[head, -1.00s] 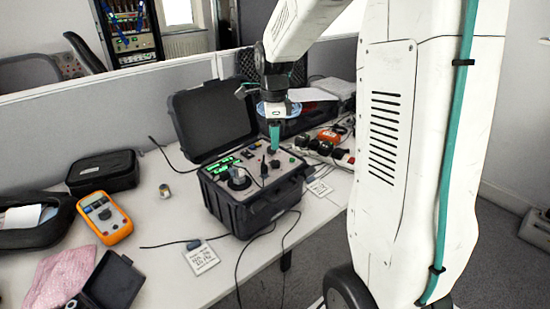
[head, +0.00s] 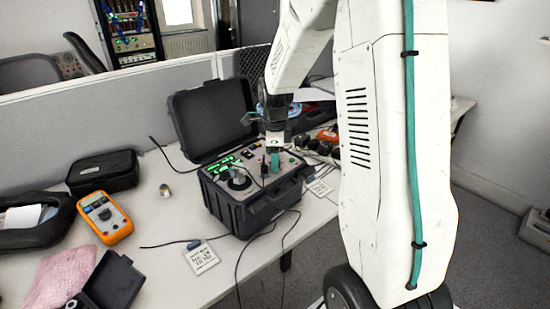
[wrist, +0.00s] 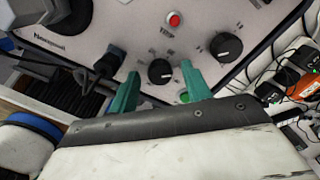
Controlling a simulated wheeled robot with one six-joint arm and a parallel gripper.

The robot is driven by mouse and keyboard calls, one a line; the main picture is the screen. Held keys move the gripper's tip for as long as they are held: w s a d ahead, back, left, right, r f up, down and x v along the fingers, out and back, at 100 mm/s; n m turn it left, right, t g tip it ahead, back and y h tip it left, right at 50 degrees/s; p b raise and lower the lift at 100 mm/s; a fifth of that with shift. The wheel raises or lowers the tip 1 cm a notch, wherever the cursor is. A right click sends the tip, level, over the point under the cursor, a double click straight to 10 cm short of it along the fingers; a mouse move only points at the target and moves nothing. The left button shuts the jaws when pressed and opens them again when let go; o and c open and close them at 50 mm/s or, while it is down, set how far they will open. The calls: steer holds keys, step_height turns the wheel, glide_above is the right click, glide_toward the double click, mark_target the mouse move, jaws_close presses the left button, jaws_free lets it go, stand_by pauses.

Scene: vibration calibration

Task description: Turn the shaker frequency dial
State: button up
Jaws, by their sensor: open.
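The shaker unit (head: 250,215) is an open black case with a grey panel on the table. Its panel in the wrist view (wrist: 110,22) carries two black dials with white pointer marks. My gripper (wrist: 159,69) is open, with its green fingertips on either side of the nearer dial (wrist: 161,72). I cannot tell whether they touch it. The other dial (wrist: 226,46) is to the right and farther up the panel. The dial labels are too small to read. In the head view my gripper (head: 275,163) is low over the right part of the panel and hides the dials there.
A red button (wrist: 174,19) and a black plug with a cable (wrist: 107,62) are close to the fingers. A raised lid (head: 212,120) stands behind the panel. An orange multimeter (head: 105,217) and a black pouch (head: 103,170) are to the left. Cables cross the table front.

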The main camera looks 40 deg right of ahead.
steer(key=c, duration=1)
